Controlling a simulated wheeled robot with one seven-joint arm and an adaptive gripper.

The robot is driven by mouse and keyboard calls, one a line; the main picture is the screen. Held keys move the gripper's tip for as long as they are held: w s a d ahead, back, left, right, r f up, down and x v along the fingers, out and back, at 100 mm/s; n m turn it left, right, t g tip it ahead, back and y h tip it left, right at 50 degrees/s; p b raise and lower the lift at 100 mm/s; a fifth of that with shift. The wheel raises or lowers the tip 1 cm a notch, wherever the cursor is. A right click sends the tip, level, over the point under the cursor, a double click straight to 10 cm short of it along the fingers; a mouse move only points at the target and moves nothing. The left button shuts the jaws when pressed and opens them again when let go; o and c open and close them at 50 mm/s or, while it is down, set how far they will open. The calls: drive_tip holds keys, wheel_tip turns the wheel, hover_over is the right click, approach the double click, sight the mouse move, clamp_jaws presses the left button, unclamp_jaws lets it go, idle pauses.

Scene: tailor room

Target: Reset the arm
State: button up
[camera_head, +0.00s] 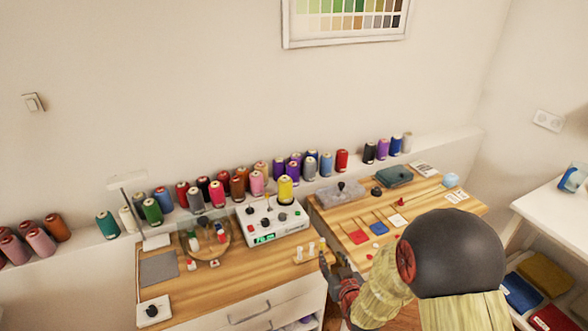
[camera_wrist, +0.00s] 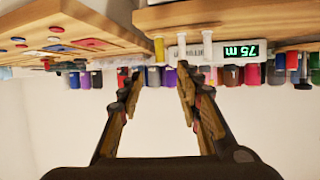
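My arm comes in from the lower right in the head view, and a large dark rounded part of it hides some of the right table. My gripper (camera_head: 326,262) is by the gap between the two wooden tables, near small white and yellow pegs (camera_head: 306,254). In the wrist view, which is upside down, the two fingers of my gripper (camera_wrist: 158,92) stand apart with nothing between them. The pegs also show there (camera_wrist: 182,46), beyond the fingers. I cannot tell the exact distance from the gripper to the pegs.
The left table (camera_head: 200,293) holds a white machine (camera_head: 270,222) with a yellow spool (camera_head: 285,189), a round wooden stand and a lamp. The right table (camera_head: 347,222) holds boxes and coloured patches. Thread spools line the ledge behind. A white shelf (camera_head: 545,205) stands at right.

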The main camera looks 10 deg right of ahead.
drive_tip(key=s+f+g, duration=0.4)
drive_tip(key=s+f, duration=0.2)
drive_tip(key=f, duration=0.2)
drive_tip(key=s+d+r+g+h, duration=0.1)
drive_tip(key=s+d+g, duration=0.1)
drive_tip(key=s+g, duration=0.35)
drive_tip(key=s+a+r, duration=0.1)
drive_tip(key=s+r, duration=0.5)
drive_tip(key=r, duration=0.5)
drive_tip(key=s+r+t, duration=0.1)
drive_tip(key=s+r, duration=0.5)
drive_tip(key=r, duration=0.4)
drive_tip(key=s+a+r, duration=0.1)
drive_tip(key=s+r, duration=0.5)
drive_tip(key=r, duration=0.5)
drive_tip(key=shift+a+r+t, duration=0.3)
drive_tip(key=shift+t, duration=0.05)
